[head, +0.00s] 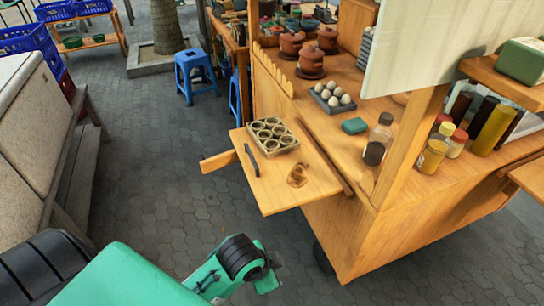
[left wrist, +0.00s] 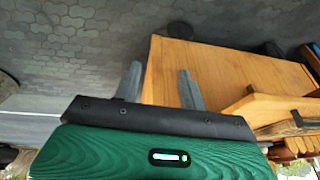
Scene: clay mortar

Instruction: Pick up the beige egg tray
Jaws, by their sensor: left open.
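The beige egg tray (head: 272,134), with several round cups, lies on the cart's pull-out wooden shelf in the head view. A black handle and a small brown item lie on the shelf beside it. A darker grey tray (head: 331,97) holding several white eggs stands on the counter behind. My left gripper (left wrist: 158,80) is open in the left wrist view, its two grey fingers apart with nothing between them. It faces paving and a plain wooden panel; the egg tray does not show there. In the head view my left arm is low and in front of the shelf, apart from the tray.
The wooden cart (head: 400,215) fills the right side. Blue stools (head: 195,76) stand behind. The paving left of the shelf is clear.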

